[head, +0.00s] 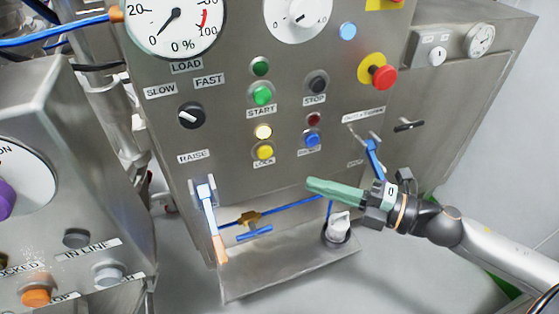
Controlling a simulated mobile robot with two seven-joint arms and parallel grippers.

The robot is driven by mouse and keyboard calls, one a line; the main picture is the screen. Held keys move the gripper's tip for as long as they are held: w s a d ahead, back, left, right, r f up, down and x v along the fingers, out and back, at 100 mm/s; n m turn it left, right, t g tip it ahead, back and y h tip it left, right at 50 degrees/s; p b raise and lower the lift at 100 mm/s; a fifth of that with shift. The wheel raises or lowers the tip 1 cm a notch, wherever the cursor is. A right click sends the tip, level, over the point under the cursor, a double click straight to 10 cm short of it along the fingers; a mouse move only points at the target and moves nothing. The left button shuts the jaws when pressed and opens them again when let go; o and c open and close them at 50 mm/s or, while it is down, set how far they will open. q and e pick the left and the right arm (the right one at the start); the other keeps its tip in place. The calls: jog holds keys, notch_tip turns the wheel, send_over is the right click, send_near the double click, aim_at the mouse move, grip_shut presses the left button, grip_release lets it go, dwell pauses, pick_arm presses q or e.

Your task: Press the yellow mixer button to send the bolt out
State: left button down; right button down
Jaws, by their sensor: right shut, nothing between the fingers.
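The yellow button (264,152) is on the grey steel panel, just above a label that seems to read LOCK. A pale yellow lamp (263,132) sits right above it and looks lit. My right gripper (312,185) comes in from the right. Its long green fingers are shut together and point left, with their tips below and to the right of the yellow button, apart from it in the picture. How far the tips are from the panel is hard to tell. I cannot make out a bolt for certain. My left gripper is not in view.
Green (262,95), blue (312,139) and black (317,83) buttons surround the yellow one. A red mushroom button (383,77) is higher right. Another control box (60,200) stands at left.

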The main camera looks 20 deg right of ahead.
aim_at(260, 156)
jog(key=shift+w+a+p, duration=0.4)
jog(key=shift+w+a, duration=0.45)
jog(key=shift+w, duration=0.6)
jog(key=shift+w+a+p, duration=0.4)
jog(key=shift+w+a, duration=0.45)
jog(key=shift+w, duration=0.55)
jog(key=shift+w+a+p, duration=0.4)
jog(key=shift+w+a, duration=0.45)
jog(key=shift+w, duration=0.6)
